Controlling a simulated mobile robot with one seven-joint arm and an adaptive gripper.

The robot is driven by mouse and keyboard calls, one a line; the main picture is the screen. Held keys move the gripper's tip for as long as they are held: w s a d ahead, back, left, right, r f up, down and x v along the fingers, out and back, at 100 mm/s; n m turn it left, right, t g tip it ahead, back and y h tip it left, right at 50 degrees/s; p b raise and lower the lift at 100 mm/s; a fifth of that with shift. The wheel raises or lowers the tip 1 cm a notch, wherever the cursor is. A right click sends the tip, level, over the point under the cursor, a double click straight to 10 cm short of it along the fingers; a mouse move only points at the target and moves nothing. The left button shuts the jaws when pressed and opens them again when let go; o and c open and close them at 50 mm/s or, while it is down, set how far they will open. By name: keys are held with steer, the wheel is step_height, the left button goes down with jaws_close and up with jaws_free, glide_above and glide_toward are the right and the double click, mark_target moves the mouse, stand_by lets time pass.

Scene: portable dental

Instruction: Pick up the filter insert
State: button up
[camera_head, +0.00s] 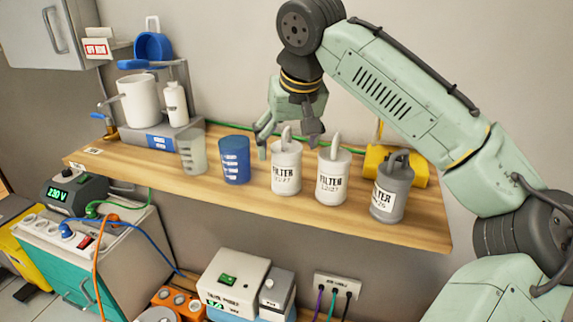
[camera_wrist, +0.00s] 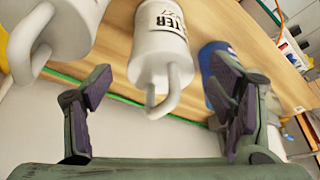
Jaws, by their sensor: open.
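Three filter canisters with loop handles stand in a row on the wooden shelf (camera_head: 240,197). The left white one (camera_head: 286,175) and the middle white one (camera_head: 332,180) carry FILTER labels that appear to end in 27. The right one (camera_head: 390,192) is grey, its label ending in 26. My gripper (camera_head: 288,132) is open and empty, just above and behind the left white canister. In the wrist view that canister (camera_wrist: 160,55) lies ahead between the spread fingers (camera_wrist: 163,105), its handle pointing towards me. The middle white canister (camera_wrist: 55,25) shows at upper left, partly cut off.
A blue measuring cup (camera_head: 235,162) and a translucent beaker (camera_head: 191,152) stand left of the canisters. A yellow object (camera_head: 412,167) sits behind the grey one. A stand with a white container (camera_head: 138,101) fills the shelf's left end.

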steer(key=shift+x, duration=1.1)
steer(key=c, duration=1.4)
